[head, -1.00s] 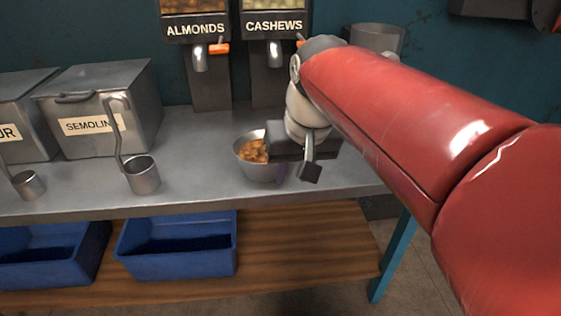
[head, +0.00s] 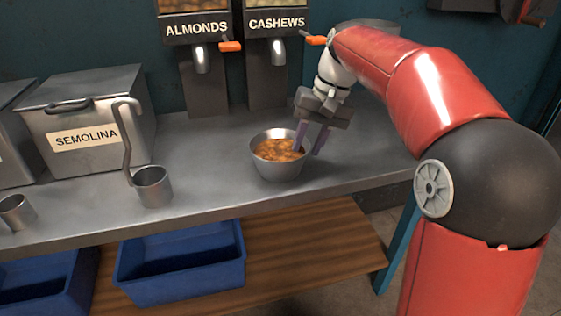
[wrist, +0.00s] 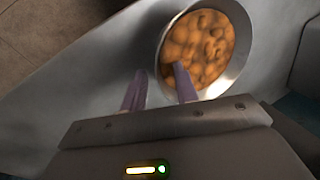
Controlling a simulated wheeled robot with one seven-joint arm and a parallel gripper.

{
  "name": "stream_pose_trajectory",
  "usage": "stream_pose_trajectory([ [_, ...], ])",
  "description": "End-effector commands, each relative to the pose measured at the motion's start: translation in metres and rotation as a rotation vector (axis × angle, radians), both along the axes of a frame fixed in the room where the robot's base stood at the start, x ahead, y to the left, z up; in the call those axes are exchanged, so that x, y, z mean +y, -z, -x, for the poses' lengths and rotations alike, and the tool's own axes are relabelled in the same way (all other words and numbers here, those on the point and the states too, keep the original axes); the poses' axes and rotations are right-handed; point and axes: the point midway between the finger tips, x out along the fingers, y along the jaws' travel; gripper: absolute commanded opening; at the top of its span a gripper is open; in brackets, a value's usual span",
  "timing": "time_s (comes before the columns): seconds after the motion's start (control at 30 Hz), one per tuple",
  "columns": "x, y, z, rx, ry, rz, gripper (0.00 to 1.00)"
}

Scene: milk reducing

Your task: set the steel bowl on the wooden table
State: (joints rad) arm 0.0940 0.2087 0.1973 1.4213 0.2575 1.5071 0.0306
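The steel bowl (head: 277,170), filled with orange-brown nuts, stands upright on the metal counter (head: 215,205). It also shows in the wrist view (wrist: 238,68), cut off at the top. My gripper (head: 309,148) is at the bowl's right rim, pointing down. Its purple fingers are apart: one reaches inside the rim over the nuts, the other is outside. In the wrist view, my gripper (wrist: 158,84) shows a gap between the fingers with the rim between them. A wooden surface (head: 310,245) lies low under the counter; no other wooden table shows.
Blue bins (head: 180,290) stand on the wooden surface, whose right part is bare. A semolina box (head: 85,125), a metal scoop (head: 152,187) and the almond (head: 197,28) and cashew (head: 277,24) dispensers stand left of and behind the bowl. A blue leg (head: 398,245) is at the right.

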Motion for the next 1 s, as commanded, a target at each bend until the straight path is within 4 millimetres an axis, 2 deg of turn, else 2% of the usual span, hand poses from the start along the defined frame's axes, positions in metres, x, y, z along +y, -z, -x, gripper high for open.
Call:
stream_pose_trajectory([
  [0.03,0.001,0.010,0.003,0.002,-0.001,0.000,0.30],
  [0.2,0.007,0.026,0.002,0.000,-0.001,0.000,0.30],
  [0.47,0.008,0.028,0.002,-0.001,-0.001,0.000,0.30],
  [0.7,0.007,0.028,0.002,-0.001,0.000,0.000,0.00],
  [1.0,0.008,0.027,0.002,-0.003,0.000,0.000,0.00],
])
